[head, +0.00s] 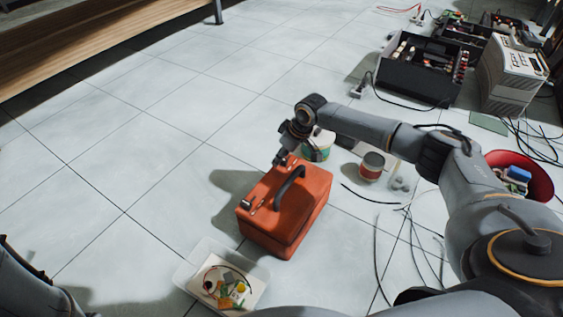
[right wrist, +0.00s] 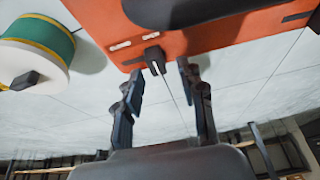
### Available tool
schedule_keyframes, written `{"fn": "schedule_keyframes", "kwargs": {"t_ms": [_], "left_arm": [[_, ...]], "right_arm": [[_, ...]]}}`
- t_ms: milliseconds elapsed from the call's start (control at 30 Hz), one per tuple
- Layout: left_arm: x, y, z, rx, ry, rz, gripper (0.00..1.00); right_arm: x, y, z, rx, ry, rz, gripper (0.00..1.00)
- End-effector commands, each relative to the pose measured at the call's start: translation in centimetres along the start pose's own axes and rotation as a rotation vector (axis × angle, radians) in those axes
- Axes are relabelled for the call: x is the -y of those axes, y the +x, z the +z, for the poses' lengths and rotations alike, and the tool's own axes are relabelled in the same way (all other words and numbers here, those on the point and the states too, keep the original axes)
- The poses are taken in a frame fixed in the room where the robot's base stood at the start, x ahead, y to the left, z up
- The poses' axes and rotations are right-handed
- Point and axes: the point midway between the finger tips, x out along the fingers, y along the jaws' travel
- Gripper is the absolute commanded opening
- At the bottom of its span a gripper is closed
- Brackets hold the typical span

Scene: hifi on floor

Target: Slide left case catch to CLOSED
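The orange case (head: 285,220) stands on the tiled floor with a dark handle (head: 290,186) on top. A small dark catch (head: 246,204) shows at its near left end. My right gripper (head: 283,158) is at the case's far end. In the right wrist view, the case (right wrist: 215,38) fills the top. A black catch (right wrist: 153,58) at its edge sits between the tips of my open right gripper (right wrist: 160,70). The fingers stand apart, and I cannot tell whether either touches the catch. Only part of my left arm shows at the lower left; its gripper is out of view.
A clear tray (head: 184,277) of small parts stands close to the case's near end. Loose cables lie to the right. Floor to the left is clear.

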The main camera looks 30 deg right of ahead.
Motion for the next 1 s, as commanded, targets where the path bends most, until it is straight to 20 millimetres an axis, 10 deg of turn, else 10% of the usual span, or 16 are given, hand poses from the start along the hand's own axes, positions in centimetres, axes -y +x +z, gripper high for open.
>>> {"fn": "schedule_keyframes", "kwargs": {"t_ms": [367, 567, 1000], "left_arm": [[-0.1, -0.3, -0.1, -0.001, 0.000, 0.001, 0.00], [-0.1, -0.3, -0.1, -0.001, 0.000, 0.001, 0.00], [0.4, 1.8, 0.7, 0.001, -0.001, 0.000, 0.00]], "right_arm": [[0.0, 0.5, 0.0, 0.000, 0.001, 0.000, 0.40], [0.0, 0.5, 0.0, 0.000, 0.001, 0.000, 0.00], [-1.1, -0.3, -0.9, -0.008, 0.001, 0.003, 0.00]]}}
